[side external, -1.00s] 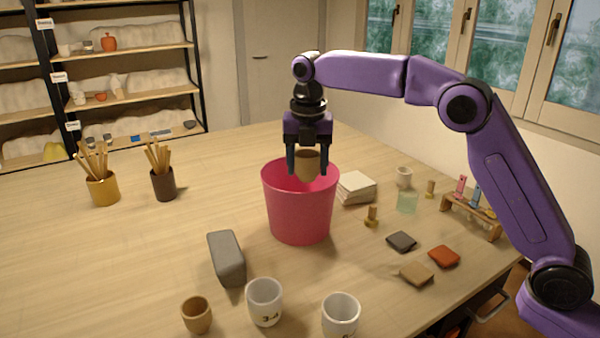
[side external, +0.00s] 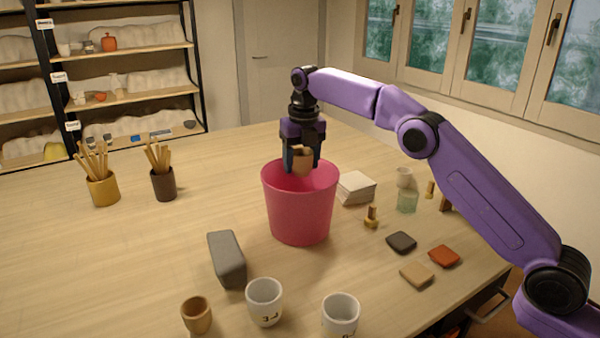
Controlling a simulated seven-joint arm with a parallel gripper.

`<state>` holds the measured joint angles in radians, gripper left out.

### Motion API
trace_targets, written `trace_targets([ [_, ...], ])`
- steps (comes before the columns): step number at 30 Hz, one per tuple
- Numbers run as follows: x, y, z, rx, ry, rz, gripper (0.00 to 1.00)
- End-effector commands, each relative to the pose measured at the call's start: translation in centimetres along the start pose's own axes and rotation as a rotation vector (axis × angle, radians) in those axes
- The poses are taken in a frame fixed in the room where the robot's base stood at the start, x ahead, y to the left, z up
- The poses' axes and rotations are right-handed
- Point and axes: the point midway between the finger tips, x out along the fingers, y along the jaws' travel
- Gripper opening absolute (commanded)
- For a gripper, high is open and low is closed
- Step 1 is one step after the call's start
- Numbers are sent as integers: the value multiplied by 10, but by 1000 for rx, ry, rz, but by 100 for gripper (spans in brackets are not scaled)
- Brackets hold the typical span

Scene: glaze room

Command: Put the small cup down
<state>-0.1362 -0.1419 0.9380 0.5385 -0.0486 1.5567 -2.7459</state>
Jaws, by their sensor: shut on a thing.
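My gripper (side external: 302,165) points down over the pink bucket (side external: 300,215) and is shut on a small brown cup (side external: 303,158). The cup is held at the bucket's mouth, near the rim level. I cannot tell whether it touches the bucket. The inside bottom of the bucket is hidden. Another small brown cup (side external: 197,314) stands upright at the front left of the table.
Two white cups, one (side external: 264,301) and another (side external: 340,314), stand at the front. A grey block (side external: 227,258) lies left of the bucket. White tiles (side external: 356,187), a green glass (side external: 407,201) and flat colour samples (side external: 401,241) lie right. The table's left side is mostly clear.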

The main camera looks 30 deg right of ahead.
Motion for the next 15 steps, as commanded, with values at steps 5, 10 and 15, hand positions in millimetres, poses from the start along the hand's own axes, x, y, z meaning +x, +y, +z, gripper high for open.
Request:
trace_targets([
  [5, 10, -2, -2, 3, 0, -1, 28],
  [10, 31, -1, -5, 3, 2, -2, 28],
  [15, 52, -1, -7, 4, 2, -2, 28],
])
